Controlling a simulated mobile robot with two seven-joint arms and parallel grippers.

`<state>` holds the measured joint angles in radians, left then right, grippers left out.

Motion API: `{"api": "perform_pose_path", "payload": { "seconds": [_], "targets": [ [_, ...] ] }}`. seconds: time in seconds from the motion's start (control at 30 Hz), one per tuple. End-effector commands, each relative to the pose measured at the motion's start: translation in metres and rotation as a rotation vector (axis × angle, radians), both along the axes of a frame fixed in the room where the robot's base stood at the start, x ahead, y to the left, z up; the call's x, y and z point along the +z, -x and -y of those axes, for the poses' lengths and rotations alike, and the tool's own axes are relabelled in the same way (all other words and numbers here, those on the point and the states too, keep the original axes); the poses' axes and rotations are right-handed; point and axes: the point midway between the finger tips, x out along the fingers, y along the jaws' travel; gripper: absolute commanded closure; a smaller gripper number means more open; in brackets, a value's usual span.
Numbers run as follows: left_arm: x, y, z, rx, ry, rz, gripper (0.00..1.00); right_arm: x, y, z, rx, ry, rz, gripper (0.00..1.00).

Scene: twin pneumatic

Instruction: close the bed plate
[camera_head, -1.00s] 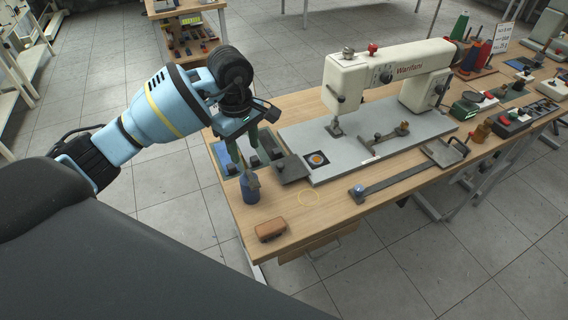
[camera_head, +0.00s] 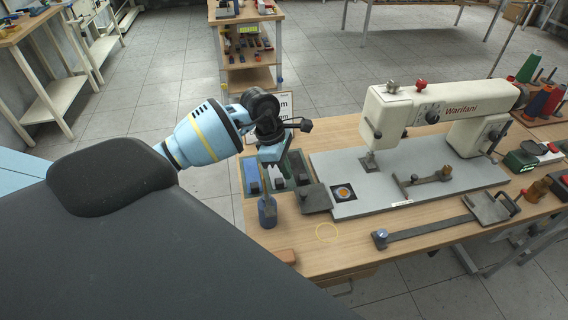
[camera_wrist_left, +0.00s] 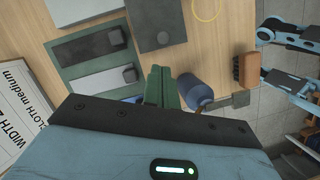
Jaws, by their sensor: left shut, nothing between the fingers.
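The bed plate looks to be the dark grey square plate (camera_head: 315,198) at the left end of the sewing machine's grey bed (camera_head: 390,203). It lies just left of a dark square opening (camera_head: 344,193) with a round orange-centred part showing in it. The plate also shows at the top of the left wrist view (camera_wrist_left: 160,22). My left gripper (camera_head: 281,170), with green fingers, points down above the tray of feet, left of the plate and apart from it. In the left wrist view its fingers (camera_wrist_left: 162,86) are together and empty.
A blue bottle with a spout (camera_head: 267,211) stands close by the left gripper. A green tray (camera_wrist_left: 75,52) with grey and blue pieces lies beside the plate. A brown block (camera_head: 286,256) and yellow ring (camera_head: 327,232) lie near the front edge. A strap tool (camera_head: 430,229) lies in front.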

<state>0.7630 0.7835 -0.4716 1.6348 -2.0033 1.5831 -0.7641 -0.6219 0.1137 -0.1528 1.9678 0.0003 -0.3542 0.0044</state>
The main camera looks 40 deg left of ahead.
Motion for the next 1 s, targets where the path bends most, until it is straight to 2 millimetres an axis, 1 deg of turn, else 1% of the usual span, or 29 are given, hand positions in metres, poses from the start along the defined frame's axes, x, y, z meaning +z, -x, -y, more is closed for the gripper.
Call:
{"api": "perform_pose_path", "payload": {
  "seconds": [0.1,0.2,0.3,0.4,0.57,0.87,1.0],
  "targets": [
    [-0.02,-0.002,0.007,0.0,0.002,-0.002,1.0,0.004,-0.006,0.0,0.0,0.0,0.013,0.31],
    [-0.035,-0.004,0.011,0.001,0.001,-0.001,1.0,0.005,-0.008,0.001,-0.001,0.001,0.017,0.31],
    [-0.047,-0.005,0.014,-0.001,0.001,-0.002,1.0,0.005,-0.008,0.001,-0.001,0.001,0.018,0.31],
    [-0.054,-0.007,0.017,-0.001,0.001,0.001,1.0,0.005,-0.008,0.001,0.0,0.003,0.019,0.31],
    [-0.059,-0.007,0.017,-0.001,0.0,0.001,1.0,0.005,-0.008,0.003,0.005,0.008,0.02,0.31],
    [-0.06,-0.008,0.018,-0.001,-0.001,0.001,1.0,0.005,-0.007,0.005,0.009,0.012,0.018,0.31],
    [-0.063,-0.014,0.018,-0.001,-0.001,-0.003,1.0,-0.003,-0.001,0.005,0.007,0.01,-0.001,0.31]
  ]
}}
